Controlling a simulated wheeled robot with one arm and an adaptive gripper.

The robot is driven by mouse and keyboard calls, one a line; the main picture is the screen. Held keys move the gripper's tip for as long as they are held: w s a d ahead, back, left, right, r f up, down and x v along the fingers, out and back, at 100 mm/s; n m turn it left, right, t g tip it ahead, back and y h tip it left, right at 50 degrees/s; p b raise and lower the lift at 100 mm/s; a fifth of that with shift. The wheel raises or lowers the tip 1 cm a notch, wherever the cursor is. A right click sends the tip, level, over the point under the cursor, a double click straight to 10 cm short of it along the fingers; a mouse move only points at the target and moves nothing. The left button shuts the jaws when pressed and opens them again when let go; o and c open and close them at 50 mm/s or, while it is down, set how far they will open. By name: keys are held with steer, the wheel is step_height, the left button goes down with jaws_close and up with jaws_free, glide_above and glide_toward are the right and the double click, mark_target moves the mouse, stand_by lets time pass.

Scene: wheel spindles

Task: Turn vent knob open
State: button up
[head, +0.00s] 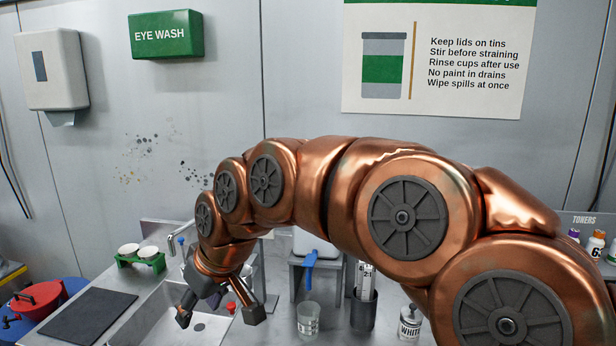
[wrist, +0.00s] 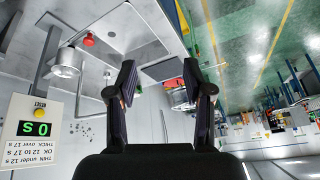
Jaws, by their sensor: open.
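My gripper (head: 220,312) is open and empty, pointing down over the steel sink in the head view. Its two dark fingers stand apart in the wrist view (wrist: 165,88). A red lidded pot (head: 38,298) with dark clamps stands at the far left of the head view, well left of my gripper. A red patch, possibly that pot's lid (wrist: 178,83), shows beyond the fingers in the wrist view, partly hidden by one finger. I cannot pick out the vent knob for certain. A small red knob-like thing (head: 231,307) shows between the fingers in the head view.
A dark mat (head: 90,316) lies left of the sink (head: 160,318). A green rack (head: 141,262) with white cups stands behind it. A clear beaker (head: 308,319), a dark holder (head: 363,310) and a white tin (head: 410,322) stand right. A timer (wrist: 38,130) shows in the wrist view.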

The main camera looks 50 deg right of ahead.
steer(key=w+d+r+m+t+h+b, duration=0.1)
steer(key=w+d+r+t, duration=0.3)
steer(key=d, duration=0.6)
steer(key=w+d+r+m+t+h+b, duration=0.1)
steer(key=w+d+r+t+b, duration=0.1)
steer(key=w+d+r, duration=0.6)
steer(key=s+d+r+m+t+h, duration=0.1)
steer(key=s+d+h, duration=0.1)
steer(key=d, duration=0.8)
steer(key=s+d+r+m+t+h, duration=0.1)
steer(key=s+d+r+m+h, duration=0.1)
steer(key=d, duration=0.8)
steer(key=shift+f+p+x, duration=0.15)
steer(key=shift+p+x, duration=0.45)
steer(key=shift+x, duration=1.25)
steer(key=shift+f+p+x, duration=0.15)
steer(key=shift+p+x, duration=0.4)
steer(key=shift+x, duration=1.25)
steer(key=shift+a, duration=0.2)
steer(key=shift+c, duration=0.2)
steer(key=shift+y, duration=0.3)
jaws_close()
